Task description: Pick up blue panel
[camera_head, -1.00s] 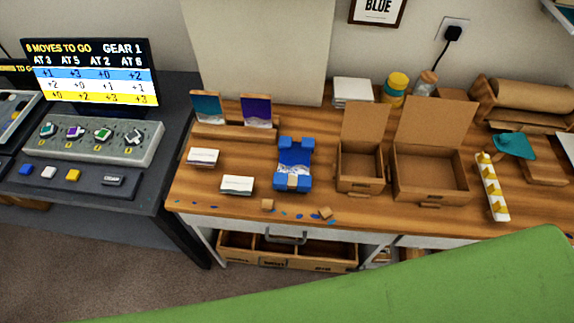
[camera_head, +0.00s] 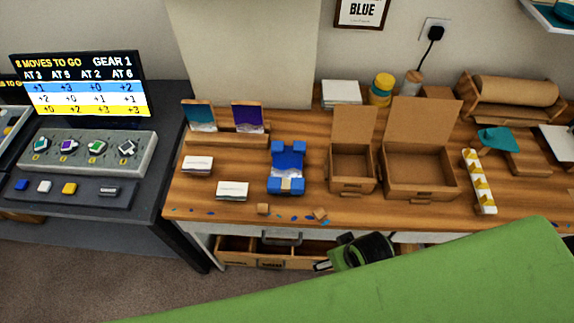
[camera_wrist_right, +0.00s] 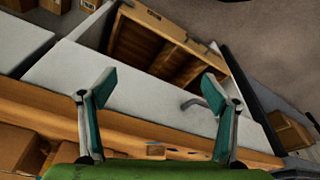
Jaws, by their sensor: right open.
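Two small panels stand in a wooden rack on the bench in the head view. The left one is teal-blue with a white lower edge (camera_head: 199,116); the right one is purple-blue (camera_head: 248,117). A blue holder (camera_head: 287,182) stands right of the rack, with a blue-and-white surface between its ends. I cannot tell which of these is the blue panel. My right gripper (camera_head: 322,265) is low at the bench's front edge, empty and well apart from them. In the right wrist view the right gripper's fingers (camera_wrist_right: 158,90) are spread wide. My left gripper is out of view.
Two open cardboard boxes (camera_head: 351,183) (camera_head: 421,194) stand right of the holder. An open wooden drawer (camera_wrist_right: 160,45) lies below the bench. A control desk (camera_head: 92,152) is at left.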

